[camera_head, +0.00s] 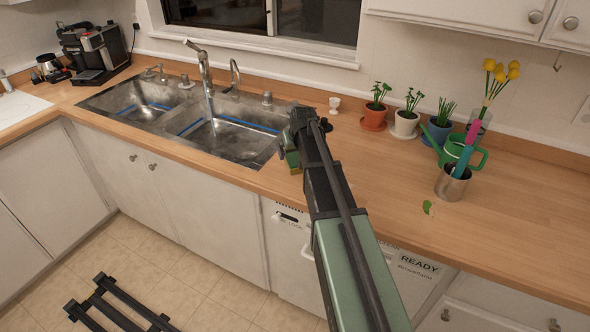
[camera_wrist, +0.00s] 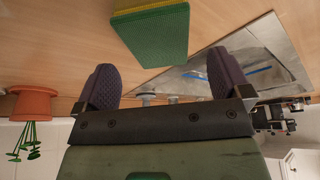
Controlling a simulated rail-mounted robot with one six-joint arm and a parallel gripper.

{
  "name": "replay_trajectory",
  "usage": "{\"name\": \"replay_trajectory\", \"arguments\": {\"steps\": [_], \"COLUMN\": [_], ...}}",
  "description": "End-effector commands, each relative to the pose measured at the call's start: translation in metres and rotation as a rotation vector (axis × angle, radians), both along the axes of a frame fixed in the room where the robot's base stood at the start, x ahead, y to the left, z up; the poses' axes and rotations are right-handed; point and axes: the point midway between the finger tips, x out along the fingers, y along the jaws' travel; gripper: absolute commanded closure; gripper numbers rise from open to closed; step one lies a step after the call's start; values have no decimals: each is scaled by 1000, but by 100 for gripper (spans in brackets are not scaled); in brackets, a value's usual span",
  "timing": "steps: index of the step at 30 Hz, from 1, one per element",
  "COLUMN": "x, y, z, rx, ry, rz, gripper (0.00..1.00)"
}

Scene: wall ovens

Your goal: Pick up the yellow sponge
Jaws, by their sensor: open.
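The sponge (camera_wrist: 152,34) is a block with a large green face and a thin yellow part along its top edge in the wrist view. It lies on the wooden counter, beyond my fingertips and roughly between their lines. In the head view a small part of the sponge (camera_head: 292,160) shows beside my arm, right of the sink; the rest is hidden by the arm. My gripper (camera_wrist: 164,82) is open, with its two dark fingers apart and nothing between them. In the head view my gripper (camera_head: 306,118) is over the counter near the sink's right end.
A steel double sink (camera_head: 230,138) with a faucet (camera_head: 200,68) is on the left. A small white cup (camera_head: 334,105), potted plants (camera_head: 405,122), a green watering can (camera_head: 462,150) and a metal utensil cup (camera_head: 452,183) stand to the right. The front right counter is mostly clear.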

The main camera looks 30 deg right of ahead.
Motion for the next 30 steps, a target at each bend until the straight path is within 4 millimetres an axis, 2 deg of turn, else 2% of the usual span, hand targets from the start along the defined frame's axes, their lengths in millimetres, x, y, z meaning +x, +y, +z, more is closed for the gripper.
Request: {"name": "replay_trajectory", "arguments": {"steps": [2,9,17,27,30], "x": [2,19,20,20,20], "y": [0,-3,-3,-3,-3], "z": [-4,-48,-45,-45,-45], "rx": [0,0,0,0,0], "ry": [0,1,1,1,1], "rz": [0,0,0,0,0], "gripper": [4,4,6,57,61]}}
